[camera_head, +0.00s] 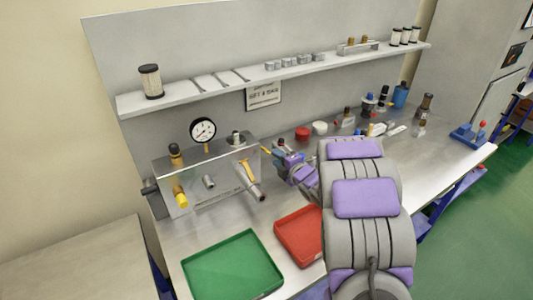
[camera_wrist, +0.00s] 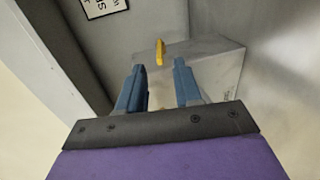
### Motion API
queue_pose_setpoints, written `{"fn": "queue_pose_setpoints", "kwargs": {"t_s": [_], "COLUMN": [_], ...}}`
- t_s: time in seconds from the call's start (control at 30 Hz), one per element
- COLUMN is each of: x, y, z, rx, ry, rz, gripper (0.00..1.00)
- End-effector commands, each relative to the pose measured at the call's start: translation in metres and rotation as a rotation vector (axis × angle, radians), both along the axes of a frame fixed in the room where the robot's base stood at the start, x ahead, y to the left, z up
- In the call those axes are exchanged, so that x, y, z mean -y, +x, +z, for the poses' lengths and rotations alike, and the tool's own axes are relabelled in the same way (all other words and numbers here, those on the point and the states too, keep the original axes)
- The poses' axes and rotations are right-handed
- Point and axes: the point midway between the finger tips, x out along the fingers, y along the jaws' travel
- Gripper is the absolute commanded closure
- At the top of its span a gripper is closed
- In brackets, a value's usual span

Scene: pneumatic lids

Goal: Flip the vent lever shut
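A grey metal box (camera_head: 207,181) with a round gauge (camera_head: 203,131) stands on the bench at left centre. A yellow lever (camera_head: 246,173) angles down its front face, beside a metal port. A second small yellow lever (camera_head: 266,151) shows at the box's right end, close to my gripper (camera_head: 279,154). In the wrist view, a yellow lever (camera_wrist: 160,52) stands just beyond my open gripper (camera_wrist: 159,66), in line with the gap. The fingers are apart with no object clearly held. I cannot tell for sure which lever is the vent one.
A green tray (camera_head: 232,267) and a red tray (camera_head: 299,236) lie at the bench front. A shelf (camera_head: 200,88) with canisters and small metal parts runs above. Red and white lids (camera_head: 303,133) and several bottles stand behind my arm.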

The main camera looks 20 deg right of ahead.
Motion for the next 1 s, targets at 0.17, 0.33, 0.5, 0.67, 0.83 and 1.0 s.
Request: {"fn": "queue_pose_setpoints", "kwargs": {"t_s": [0.17, 0.33, 0.5, 0.67, 0.83, 1.0], "x": [-0.008, -0.011, -0.015, -0.015, -0.015, -0.015], "y": [0.033, 0.058, 0.074, 0.08, 0.081, 0.081], "z": [-0.009, -0.015, -0.017, -0.017, -0.018, -0.018], "rx": [0.002, -0.001, 0.0, 0.001, 0.0, -0.001], "ry": [0.001, 0.001, 0.003, 0.001, 0.001, 0.001], "rz": [0.003, 0.002, 0.003, 0.002, 0.001, 0.001], "gripper": [0.66, 0.66, 0.66, 0.66, 0.66, 0.72]}}
